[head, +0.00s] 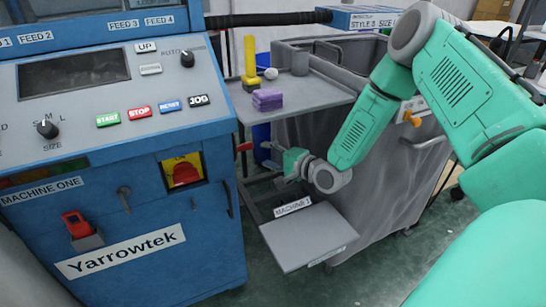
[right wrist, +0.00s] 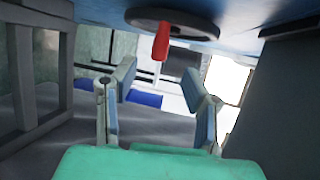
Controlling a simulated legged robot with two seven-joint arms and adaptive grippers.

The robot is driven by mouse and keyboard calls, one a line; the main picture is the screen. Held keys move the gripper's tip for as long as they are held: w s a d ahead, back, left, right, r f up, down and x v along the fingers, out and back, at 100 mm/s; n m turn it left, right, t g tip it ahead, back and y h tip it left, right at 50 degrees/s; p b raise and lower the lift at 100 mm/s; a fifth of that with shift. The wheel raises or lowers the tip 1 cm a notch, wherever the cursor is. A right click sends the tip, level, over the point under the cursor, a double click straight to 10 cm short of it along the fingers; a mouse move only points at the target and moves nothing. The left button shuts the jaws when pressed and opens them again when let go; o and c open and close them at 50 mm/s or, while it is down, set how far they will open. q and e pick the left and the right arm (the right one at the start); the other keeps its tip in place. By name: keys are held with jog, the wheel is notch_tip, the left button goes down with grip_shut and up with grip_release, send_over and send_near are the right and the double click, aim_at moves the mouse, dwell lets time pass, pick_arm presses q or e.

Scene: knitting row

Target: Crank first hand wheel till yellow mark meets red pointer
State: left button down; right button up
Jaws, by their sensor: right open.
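In the right wrist view, a dark hand wheel (right wrist: 195,27) sits on the underside of a blue surface at the top. Its red crank handle (right wrist: 161,42) points down, ahead of and between my finger tips. A red handle (head: 244,147) sticks out from the machine's right side in the head view. My right gripper (head: 273,157) is just right of this handle; it also shows in the right wrist view (right wrist: 160,82), open, with nothing between its fingers. I cannot make out the yellow mark or red pointer. My left gripper is out of view.
The blue Yarrowtek machine (head: 205,245) fills the left. A grey shelf (head: 325,97) with a purple stack (head: 267,99) and yellow item (head: 250,57) is above my right gripper. A lower grey tray (head: 310,237) lies below it. A grey bin (head: 395,190) stands behind my arm.

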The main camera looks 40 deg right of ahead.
jog(key=shift+v, duration=1.05)
jog(key=shift+f, duration=0.15)
jog(key=c, duration=0.8)
jog(key=a+f+m, duration=0.1)
jog(key=m, duration=0.2)
jog(key=a+f+m+t, duration=0.1)
jog(key=a+f+m, duration=0.1)
jog(key=m, duration=0.1)
jog(key=w+a+f+m+t+b, duration=0.1)
jog(key=a+f+m, duration=0.1)
jog(key=shift+a+f+m+h, duration=0.1)
jog(key=shift+a+m+h, duration=0.1)
jog(key=shift+m+h, duration=0.2)
grip_shut()
notch_tip(320, 180, down, 4)
jog(key=s+m+t+h, duration=0.1)
jog(key=m+h, duration=0.4)
jog(key=m, duration=0.6)
jog(key=w+d+r+m+h+b, duration=0.1)
jog(key=w+d+r+m+b, duration=0.1)
jog(key=w, duration=0.7)
jog(key=shift+w+d+r, duration=0.35)
jog(key=shift+d+r, duration=0.55)
jog(key=shift+r, duration=0.35)
